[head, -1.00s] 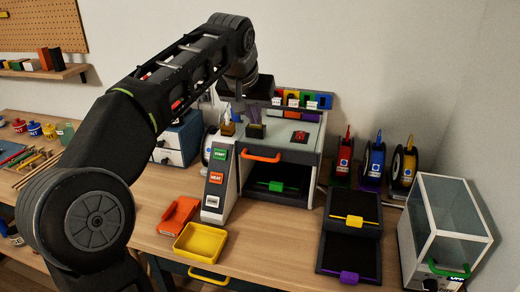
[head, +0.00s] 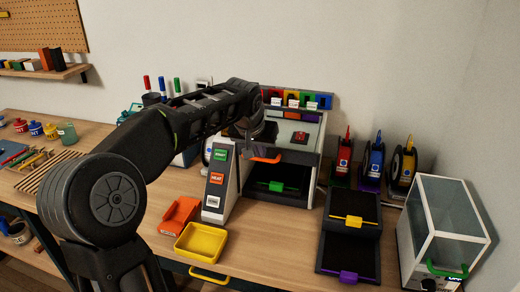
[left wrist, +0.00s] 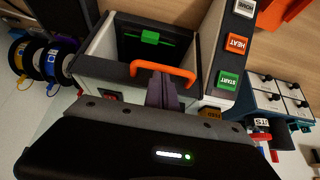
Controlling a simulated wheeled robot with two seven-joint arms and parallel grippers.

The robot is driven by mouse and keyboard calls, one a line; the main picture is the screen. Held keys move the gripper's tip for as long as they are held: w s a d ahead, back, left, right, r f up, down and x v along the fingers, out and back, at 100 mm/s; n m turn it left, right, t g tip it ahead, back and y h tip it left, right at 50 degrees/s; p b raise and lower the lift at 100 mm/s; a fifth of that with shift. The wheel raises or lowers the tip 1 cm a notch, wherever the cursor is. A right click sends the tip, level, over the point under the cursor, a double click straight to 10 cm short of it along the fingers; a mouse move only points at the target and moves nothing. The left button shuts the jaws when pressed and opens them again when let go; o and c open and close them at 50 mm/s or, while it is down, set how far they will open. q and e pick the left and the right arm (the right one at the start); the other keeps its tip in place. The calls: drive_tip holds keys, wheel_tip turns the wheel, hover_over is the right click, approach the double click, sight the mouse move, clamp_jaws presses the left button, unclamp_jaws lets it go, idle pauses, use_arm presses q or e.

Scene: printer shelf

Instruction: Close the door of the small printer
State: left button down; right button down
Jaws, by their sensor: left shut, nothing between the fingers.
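The printer (head: 312,135) stands at the middle back of the bench. A green-handled tray shows inside the bay. My left gripper (head: 262,138) is over the printer's left front, above and behind the orange handle. In the left wrist view its fingers (left wrist: 160,88) are shut and empty, close to the orange handle (left wrist: 165,71); I cannot tell whether they touch it. My left forearm hides part of the printer's left side. My right gripper is not in view.
A control tower (head: 218,182) with several buttons stands just left of the printer. A yellow tray (head: 198,256) and an orange holder (head: 180,215) lie in front. Black trays (head: 326,229) and a clear-walled box (head: 446,222) are at the right. Bench between is clear.

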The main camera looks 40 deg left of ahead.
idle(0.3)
use_arm(q)
wheel_tip(320, 180, down, 15)
drive_tip(key=b, duration=1.2)
drive_tip(key=shift+f+b, duration=0.35)
drive_tip(key=shift+s+d+f, duration=0.1)
drive_tip(key=shift+f, duration=0.1)
drive_tip(key=s+d+r+p, duration=0.1)
drive_tip(key=s+r+p, duration=0.2)
drive_tip(key=r, duration=1)
drive_tip(key=shift+s+d, duration=0.2)
drive_tip(key=shift+s, duration=0.4)
